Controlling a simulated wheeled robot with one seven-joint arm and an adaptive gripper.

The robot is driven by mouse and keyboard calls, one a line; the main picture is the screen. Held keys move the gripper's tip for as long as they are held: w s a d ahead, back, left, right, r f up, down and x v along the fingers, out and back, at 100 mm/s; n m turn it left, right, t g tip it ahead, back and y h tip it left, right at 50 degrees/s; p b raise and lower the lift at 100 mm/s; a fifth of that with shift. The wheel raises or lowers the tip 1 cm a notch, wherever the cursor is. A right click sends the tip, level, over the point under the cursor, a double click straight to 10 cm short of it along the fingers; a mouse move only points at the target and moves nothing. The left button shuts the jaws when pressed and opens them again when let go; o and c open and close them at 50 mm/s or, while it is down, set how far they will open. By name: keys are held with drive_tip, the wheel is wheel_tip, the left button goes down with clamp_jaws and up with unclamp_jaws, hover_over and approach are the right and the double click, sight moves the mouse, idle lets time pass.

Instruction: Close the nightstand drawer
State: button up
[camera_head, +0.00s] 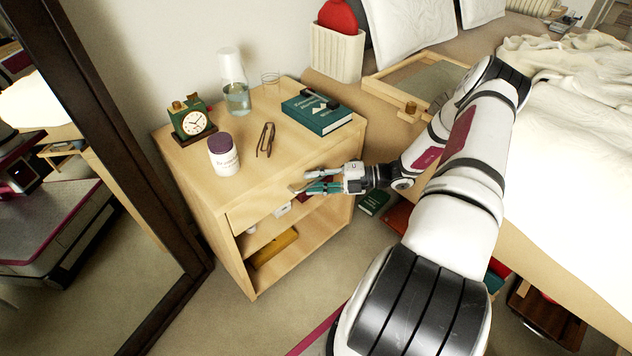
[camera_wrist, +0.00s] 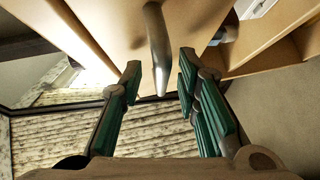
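The light wooden nightstand (camera_head: 196,178) stands against the wall at the left of the head view. Its drawer front (camera_head: 255,207) is below the top, partly hidden by my gripper (camera_head: 306,187); I cannot tell how far the drawer is pulled out. In the wrist view a grey metal handle (camera_wrist: 157,45) sticks out from the pale drawer front (camera_wrist: 113,30). My gripper (camera_wrist: 160,72) is open in the wrist view, its green-padded fingers apart on either side of the handle. I see no clear contact with the handle.
A clock (camera_head: 192,122), a jar (camera_head: 223,156), a carafe (camera_head: 235,85), glasses (camera_head: 266,140) and a green book (camera_head: 316,112) stand or lie on the nightstand. Its open shelves are below the drawer. A dark-framed mirror (camera_head: 120,150) is left, the bed (camera_head: 575,180) right.

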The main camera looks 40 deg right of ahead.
drive_tip(key=v, duration=1.2)
idle(0.4)
